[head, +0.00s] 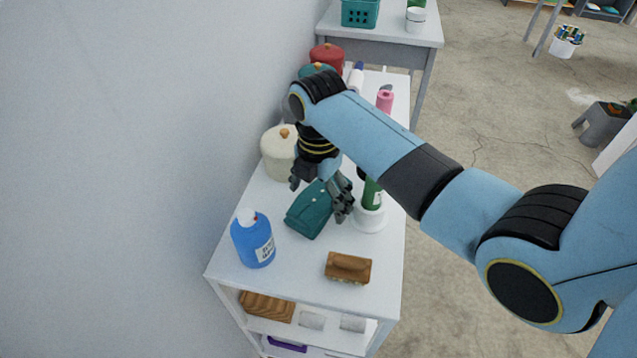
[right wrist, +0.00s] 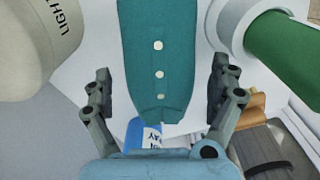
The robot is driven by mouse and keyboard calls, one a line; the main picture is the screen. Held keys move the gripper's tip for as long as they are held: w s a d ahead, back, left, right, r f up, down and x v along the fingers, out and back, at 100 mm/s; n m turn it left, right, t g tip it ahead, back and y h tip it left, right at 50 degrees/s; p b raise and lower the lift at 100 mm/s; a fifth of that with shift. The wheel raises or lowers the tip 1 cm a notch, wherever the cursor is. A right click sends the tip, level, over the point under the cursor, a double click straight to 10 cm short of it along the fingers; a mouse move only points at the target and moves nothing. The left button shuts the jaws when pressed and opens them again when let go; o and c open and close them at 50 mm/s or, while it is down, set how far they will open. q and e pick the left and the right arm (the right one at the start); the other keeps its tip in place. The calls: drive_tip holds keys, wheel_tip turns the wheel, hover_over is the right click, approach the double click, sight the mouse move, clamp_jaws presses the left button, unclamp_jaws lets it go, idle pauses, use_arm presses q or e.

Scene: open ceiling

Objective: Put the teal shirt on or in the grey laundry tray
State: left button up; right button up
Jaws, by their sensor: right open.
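The teal shirt (head: 309,212) lies folded on the white shelf top, with a row of pale buttons facing up in the right wrist view (right wrist: 158,62). My right gripper (head: 318,198) is over the shirt, pointing down, with its fingers spread to either side of it. In the right wrist view the open gripper (right wrist: 161,80) has the shirt between its fingers, with a gap on each side; nothing is gripped. My right arm comes in from the right. I cannot make out a grey laundry tray in either view. My left gripper is not in view.
Near the shirt stand a blue bottle (head: 253,240), a brown brush (head: 348,268), a cream lidded canister (head: 276,158) and a green bottle (head: 372,194) in a white holder (head: 370,218). A wall bounds the left.

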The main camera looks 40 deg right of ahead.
drive_tip(key=c, duration=1.5)
drive_tip(key=shift+o, duration=0.2)
drive_tip(key=shift+r, duration=0.1)
